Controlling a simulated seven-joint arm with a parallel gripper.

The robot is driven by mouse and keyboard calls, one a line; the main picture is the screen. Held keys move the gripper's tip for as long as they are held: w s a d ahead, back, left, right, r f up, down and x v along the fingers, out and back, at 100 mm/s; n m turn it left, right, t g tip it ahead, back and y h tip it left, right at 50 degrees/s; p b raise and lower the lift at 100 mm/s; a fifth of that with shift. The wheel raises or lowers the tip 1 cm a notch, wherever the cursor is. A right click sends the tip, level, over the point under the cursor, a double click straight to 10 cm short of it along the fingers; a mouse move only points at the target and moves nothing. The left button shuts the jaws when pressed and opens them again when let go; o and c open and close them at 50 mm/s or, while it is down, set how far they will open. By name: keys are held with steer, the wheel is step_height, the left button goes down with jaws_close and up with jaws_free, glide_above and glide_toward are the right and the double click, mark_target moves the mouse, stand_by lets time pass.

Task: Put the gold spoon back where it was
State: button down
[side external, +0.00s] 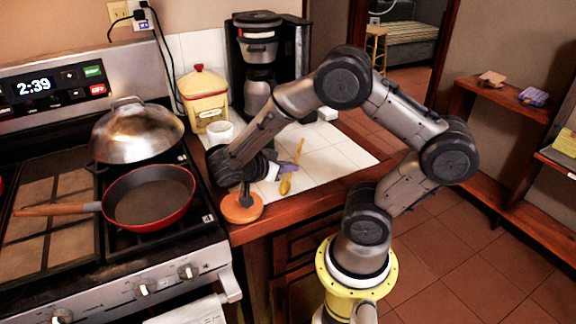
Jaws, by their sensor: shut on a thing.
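The gold spoon (286,186) shows at my gripper (286,169), over the white tiled counter. Its bowl end is toward the front and its thin handle points up and back. My gripper is shut on the spoon near its middle. Whether the spoon touches the tiles is hard to tell from this view. My wrist hides part of the counter on the left.
An orange round base with a grey stem (242,208) stands at the counter's front left corner. A white cup (219,132), yellow canister (205,99) and coffee maker (259,65) stand behind. A red pan (150,199) and domed lid (137,132) are left. The right tiles are clear.

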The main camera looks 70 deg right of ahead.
steer(key=c, duration=1)
jaws_free()
steer(key=shift+r, duration=0.1)
steer(key=shift+w+a+r, duration=0.1)
steer(key=shift+a+r, duration=0.05)
steer(key=v, duration=1.1)
steer(key=s+a+r+n+t+y, duration=0.2)
steer(key=n+t+y, duration=0.1)
steer(key=n, duration=0.4)
steer(key=s+a+r+n+t+y, duration=0.3)
steer(key=n+y, duration=0.1)
steer(key=n, duration=0.4)
steer(key=s+a+r+n+t+y, duration=0.2)
steer(key=s+a+n+t+y, duration=0.1)
steer(key=n, duration=0.4)
steer(key=shift+a+r+t+y, duration=0.2)
steer(key=shift+r+t+y, duration=0.1)
steer(key=shift+t+y, duration=0.25)
